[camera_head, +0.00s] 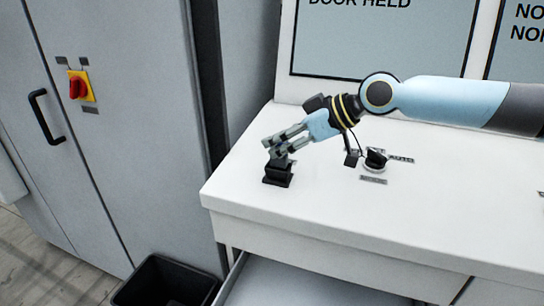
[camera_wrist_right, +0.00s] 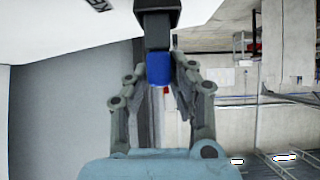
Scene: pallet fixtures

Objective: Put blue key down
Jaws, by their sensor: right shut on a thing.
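The blue key (camera_wrist_right: 159,68) shows in the right wrist view as a blue piece between the fingers of my right gripper (camera_wrist_right: 159,88). A dark stem rises from it toward a black block (camera_wrist_right: 158,14) at the top of that view. In the head view my right gripper (camera_head: 277,150) is shut at the black block (camera_head: 278,174), which stands near the left end of the white console (camera_head: 345,218). The key cannot be made out there, and I cannot tell how deep it sits in the block. My left gripper is not in view.
A black rotary switch (camera_head: 375,159) stands on the console to the right of my gripper. A screen (camera_head: 385,40) rises behind. A grey cabinet (camera_head: 130,130) with a red-and-yellow switch (camera_head: 79,87) is at left. A black bin (camera_head: 165,283) and an open drawer (camera_head: 300,285) are below.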

